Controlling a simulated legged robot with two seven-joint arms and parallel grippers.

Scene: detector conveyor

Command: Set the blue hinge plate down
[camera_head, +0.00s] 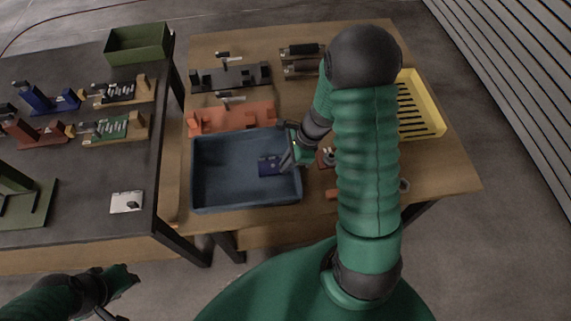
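The blue hinge plate (268,166) shows inside the blue-grey bin (197,180), near the bin's right wall. My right gripper (284,162) reaches over that wall from the right, its fingertips at the plate's right end. The fingers are small and partly overlap the plate, so I cannot tell whether they grip it or whether the plate rests on the bin floor. My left gripper (122,279) is at the lower left, in front of the dark table and away from the plate. Its finger opening is unclear.
A red fixture (232,118) and a dark fixture (230,77) stand behind the bin. A yellow slotted tray (425,105) is at the right. My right arm hides part of the wooden table (440,175). The dark table (85,170) holds several fixtures and a green bin (137,43).

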